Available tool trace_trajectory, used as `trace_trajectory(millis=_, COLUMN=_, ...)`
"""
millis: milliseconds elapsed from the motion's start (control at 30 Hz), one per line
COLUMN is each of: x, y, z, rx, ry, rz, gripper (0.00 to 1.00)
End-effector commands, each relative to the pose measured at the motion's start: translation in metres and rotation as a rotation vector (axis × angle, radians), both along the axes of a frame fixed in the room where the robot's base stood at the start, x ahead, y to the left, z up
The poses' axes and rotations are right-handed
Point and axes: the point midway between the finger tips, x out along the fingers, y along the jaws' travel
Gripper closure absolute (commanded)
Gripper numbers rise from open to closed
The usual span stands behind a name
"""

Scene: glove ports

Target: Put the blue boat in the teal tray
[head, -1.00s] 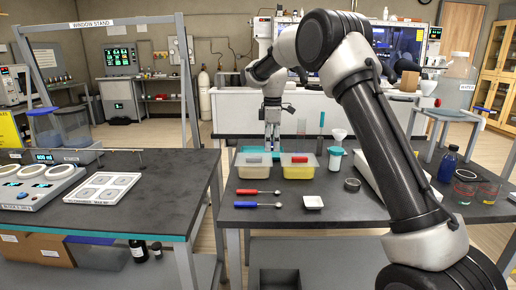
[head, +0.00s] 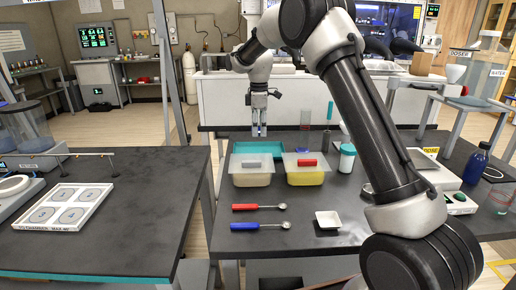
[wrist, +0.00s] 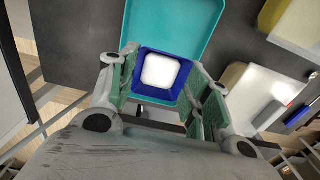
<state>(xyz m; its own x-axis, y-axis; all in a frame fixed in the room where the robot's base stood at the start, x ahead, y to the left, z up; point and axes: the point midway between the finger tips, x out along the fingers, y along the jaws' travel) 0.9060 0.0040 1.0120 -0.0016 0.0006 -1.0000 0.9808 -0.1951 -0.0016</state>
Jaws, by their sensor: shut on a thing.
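My gripper (head: 259,132) is at the far edge of the right-hand table, just behind the teal tray (head: 264,146) in the head view. In the wrist view my gripper (wrist: 162,88) is shut on the blue boat (wrist: 147,88), a small square dish with a white middle, held between the two green-padded fingers. The boat overlaps the near edge of the teal tray (wrist: 190,30) in that view; its height above the tray cannot be told. The boat cannot be made out in the head view. The visible part of the tray looks empty.

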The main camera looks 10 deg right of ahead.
Motion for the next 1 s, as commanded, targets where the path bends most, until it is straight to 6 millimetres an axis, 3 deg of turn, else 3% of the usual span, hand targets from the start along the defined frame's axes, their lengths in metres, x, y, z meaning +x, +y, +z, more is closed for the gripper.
trace_trajectory(millis=500, x=0.0, y=0.0, z=-0.073, rx=-0.001, ry=0.001, rz=0.0, gripper=0.62)
trace_trajectory(millis=900, x=0.0, y=0.0, z=-0.079, rx=0.0, ry=0.001, rz=0.0, gripper=0.62)
trace_trajectory(millis=933, x=0.0, y=0.0, z=-0.078, rx=0.0, ry=0.0, rz=0.0, gripper=0.46)
trace_trajectory(millis=1000, x=0.0, y=0.0, z=-0.078, rx=0.0, ry=0.0, rz=0.0, gripper=0.34)
